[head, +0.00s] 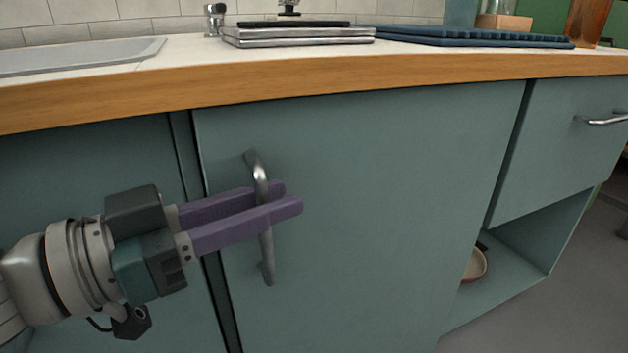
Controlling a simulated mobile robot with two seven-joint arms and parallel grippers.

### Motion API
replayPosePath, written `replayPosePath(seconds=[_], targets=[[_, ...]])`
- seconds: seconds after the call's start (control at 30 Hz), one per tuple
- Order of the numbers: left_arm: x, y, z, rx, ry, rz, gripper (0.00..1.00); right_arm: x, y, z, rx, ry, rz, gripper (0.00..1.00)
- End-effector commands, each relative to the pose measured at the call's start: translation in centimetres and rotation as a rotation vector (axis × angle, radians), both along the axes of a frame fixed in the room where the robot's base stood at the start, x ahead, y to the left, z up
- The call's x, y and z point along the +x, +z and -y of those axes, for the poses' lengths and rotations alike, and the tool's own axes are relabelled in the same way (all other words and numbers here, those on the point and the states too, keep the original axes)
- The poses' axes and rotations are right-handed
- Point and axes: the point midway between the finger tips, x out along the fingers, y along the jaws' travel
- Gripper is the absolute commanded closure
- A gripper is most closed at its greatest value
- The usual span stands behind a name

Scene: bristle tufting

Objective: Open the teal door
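The teal door (390,190) is a flat cabinet front under the counter and looks closed, with a narrow dark gap along its left edge. Its curved metal handle (266,255) stands upright near that edge. My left gripper (290,197) comes in from the left with two purple fingers, one on each side of the handle's bar. The fingers are close together and look shut on the bar; the nearer finger hides the bar's middle. My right gripper is not in view.
A wooden-edged counter (330,80) runs above the door, holding a sink (80,57) and stacked trays (298,37). Right of the door are a drawer with a metal handle (603,120) and an open shelf with a bowl (474,264). Floor shows at lower right.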

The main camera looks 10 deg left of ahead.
Motion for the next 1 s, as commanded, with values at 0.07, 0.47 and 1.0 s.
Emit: replayPosePath(seconds=[0.07,0.47,1.0], targets=[[-0.01,0.01,-0.01,-0.001,0.000,-0.001,0.73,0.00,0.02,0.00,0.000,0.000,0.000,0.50],[-0.03,0.01,-0.03,-0.001,0.000,-0.001,1.00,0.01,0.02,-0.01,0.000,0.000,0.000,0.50],[-0.04,0.01,-0.02,-0.001,0.000,0.000,1.00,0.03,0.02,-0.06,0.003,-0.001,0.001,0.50]])
